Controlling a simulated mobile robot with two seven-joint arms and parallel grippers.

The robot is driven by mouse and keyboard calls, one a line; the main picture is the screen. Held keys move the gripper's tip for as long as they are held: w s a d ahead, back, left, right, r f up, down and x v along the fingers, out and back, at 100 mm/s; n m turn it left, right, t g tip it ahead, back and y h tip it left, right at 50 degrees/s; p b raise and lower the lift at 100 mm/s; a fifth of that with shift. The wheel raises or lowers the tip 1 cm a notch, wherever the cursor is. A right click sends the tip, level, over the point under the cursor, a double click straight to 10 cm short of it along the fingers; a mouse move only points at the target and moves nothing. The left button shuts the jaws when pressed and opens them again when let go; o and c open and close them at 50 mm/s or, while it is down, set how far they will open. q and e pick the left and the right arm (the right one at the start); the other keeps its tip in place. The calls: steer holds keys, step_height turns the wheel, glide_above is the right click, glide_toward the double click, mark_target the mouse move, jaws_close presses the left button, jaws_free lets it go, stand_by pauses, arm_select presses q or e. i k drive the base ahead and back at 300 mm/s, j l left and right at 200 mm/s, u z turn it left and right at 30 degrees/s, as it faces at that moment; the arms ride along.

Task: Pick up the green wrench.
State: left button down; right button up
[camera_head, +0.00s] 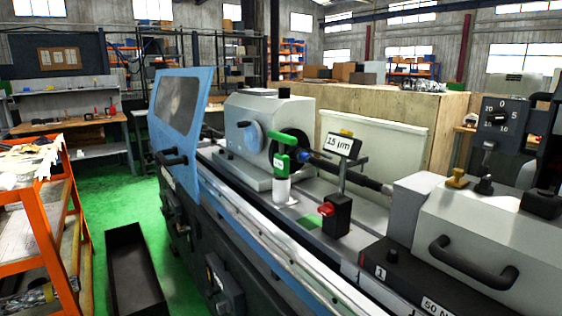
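I cannot make out a clear wrench shape. The most noticeable green object is a green piece (281,162) with a small pale label, right of the middle of the view. It has a short green arm on top, reaching left and right in front of the dark chuck (292,147). A white upright cylinder (282,190) is directly under it, on the machine bed; I cannot tell whether they are one object. A flat green patch (310,222) lies on the bed to the right. Neither of my grippers is in view.
The blue-framed guard door (180,110) stands at the machine's left. An orange rack (72,220) and a black open bin (133,270) stand left. Green floor lies between.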

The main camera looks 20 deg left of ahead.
mark_target(281, 160)
steer(key=k+j+u, duration=0.15)
steer(key=j, duration=0.7)
steer(key=z, duration=1.3)
steer(key=j+u, duration=0.1)
steer(key=u, duration=1.2)
